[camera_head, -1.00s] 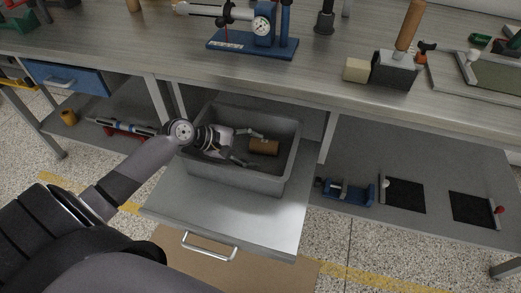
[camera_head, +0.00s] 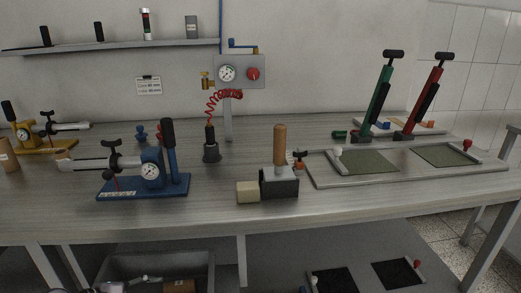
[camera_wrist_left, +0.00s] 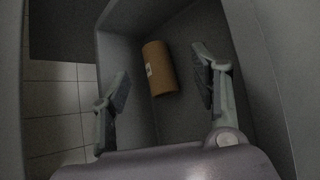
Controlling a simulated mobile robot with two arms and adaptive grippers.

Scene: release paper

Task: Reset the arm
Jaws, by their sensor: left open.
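A short brown paper roll (camera_wrist_left: 158,68) lies in a grey bin (camera_wrist_left: 128,52) under the bench. In the head view only the top of the roll (camera_head: 180,286) and the rim of the bin (camera_head: 155,253) show at the bottom edge. My left gripper (camera_wrist_left: 160,64) is open and empty, with its two fingers spread apart. The roll shows beyond and between the fingers, not touching them. In the head view part of the left gripper (camera_head: 140,280) shows at the bottom edge, over the bin. My right gripper is in no view.
The bench top (camera_head: 225,205) holds a blue clamp device (camera_head: 150,185), a wood-handled block (camera_head: 280,185), a beige block (camera_head: 248,192) and a framed tray (camera_head: 410,178). Green (camera_head: 378,100) and red (camera_head: 425,100) upright tools stand behind.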

